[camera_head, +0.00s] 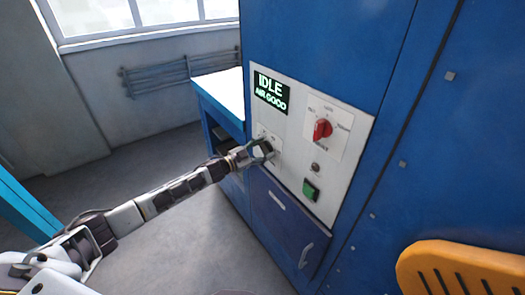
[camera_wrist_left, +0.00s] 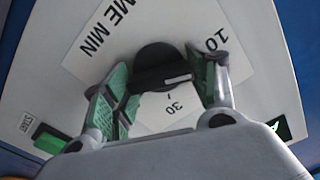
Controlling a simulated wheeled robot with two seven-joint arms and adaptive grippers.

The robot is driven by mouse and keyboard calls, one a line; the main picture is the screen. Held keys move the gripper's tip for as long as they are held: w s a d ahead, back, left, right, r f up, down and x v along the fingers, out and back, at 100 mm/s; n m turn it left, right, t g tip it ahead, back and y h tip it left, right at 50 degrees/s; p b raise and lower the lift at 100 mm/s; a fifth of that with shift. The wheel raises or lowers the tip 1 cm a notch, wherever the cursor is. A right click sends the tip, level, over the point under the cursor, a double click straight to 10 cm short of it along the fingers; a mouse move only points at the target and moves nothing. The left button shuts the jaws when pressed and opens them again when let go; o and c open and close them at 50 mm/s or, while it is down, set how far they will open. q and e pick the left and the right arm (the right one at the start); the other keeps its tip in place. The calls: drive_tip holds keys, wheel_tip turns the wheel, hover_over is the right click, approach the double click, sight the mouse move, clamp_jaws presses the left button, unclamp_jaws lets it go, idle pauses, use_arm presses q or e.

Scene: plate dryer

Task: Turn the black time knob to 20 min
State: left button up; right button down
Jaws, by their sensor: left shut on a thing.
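The black time knob (camera_wrist_left: 160,68) sits on a white dial plate, seen upside down in the left wrist view. The printed "10" (camera_wrist_left: 217,40) shows at the right and "30" (camera_wrist_left: 175,107) below the knob. A white mark on the knob's bar lies toward the right finger, on the side between these two numbers; no "20" is visible there. My left gripper (camera_wrist_left: 157,72) has its green-padded fingers on both sides of the knob and is shut on it. In the head view the left gripper (camera_head: 264,150) is at the panel and mostly hides the knob. My right gripper is out of view.
The light panel (camera_head: 327,207) on the blue machine carries a red knob (camera_head: 322,129), a green button (camera_head: 310,190) and a display (camera_head: 271,91) reading "IDLE AIR GOOD". A blue door with a handle (camera_head: 307,254) is below. An orange slotted object (camera_head: 462,270) is at the lower right.

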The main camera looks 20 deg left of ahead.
use_arm(q)
drive_tip(key=m+b, duration=0.1)
drive_tip(key=m, duration=0.4)
drive_tip(key=shift+f+b, duration=0.15)
drive_tip(key=shift+b, duration=0.15)
drive_tip(key=shift+s+m+b, duration=0.1)
drive_tip(key=shift+m+b, duration=0.35)
drive_tip(key=shift+m, duration=0.95)
drive_tip(key=o, duration=1)
drive_tip(key=shift+v, duration=5.95)
